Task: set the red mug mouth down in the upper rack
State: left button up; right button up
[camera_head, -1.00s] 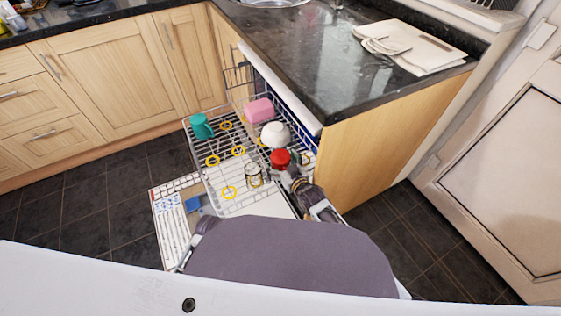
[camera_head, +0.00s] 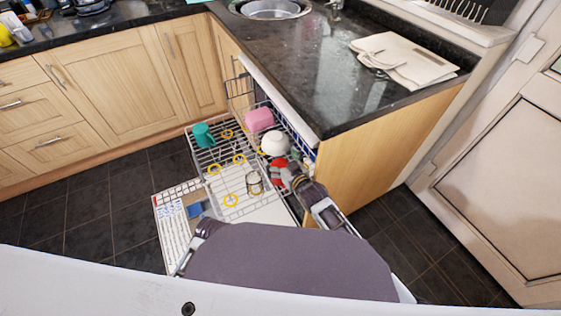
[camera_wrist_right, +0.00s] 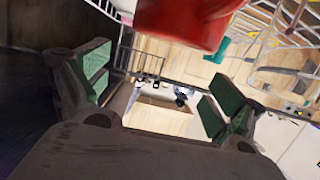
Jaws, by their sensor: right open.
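The red mug (camera_head: 279,163) is at the right side of the pulled-out upper rack (camera_head: 222,190), in front of the white bowl. My right gripper (camera_head: 289,174) is at the mug and covers part of it. In the right wrist view the red mug (camera_wrist_right: 185,22) fills the top middle, just past the fingertips. The right gripper (camera_wrist_right: 158,88) is open there, with its green pads wide apart and nothing clamped between them. Which way the mug's mouth faces and what supports it cannot be told. My left gripper is not in view.
The rack also holds a teal mug (camera_head: 203,134), a pink item (camera_head: 259,119), a white bowl (camera_head: 275,143), a glass (camera_head: 254,183) and several yellow rings (camera_head: 231,200).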

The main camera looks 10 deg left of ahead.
pick_arm(q)
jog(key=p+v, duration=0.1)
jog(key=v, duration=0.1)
jog(key=p, duration=0.1)
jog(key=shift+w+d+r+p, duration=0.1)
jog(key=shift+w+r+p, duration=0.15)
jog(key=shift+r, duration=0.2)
pick_arm(e)
notch_tip(320, 180, up, 7)
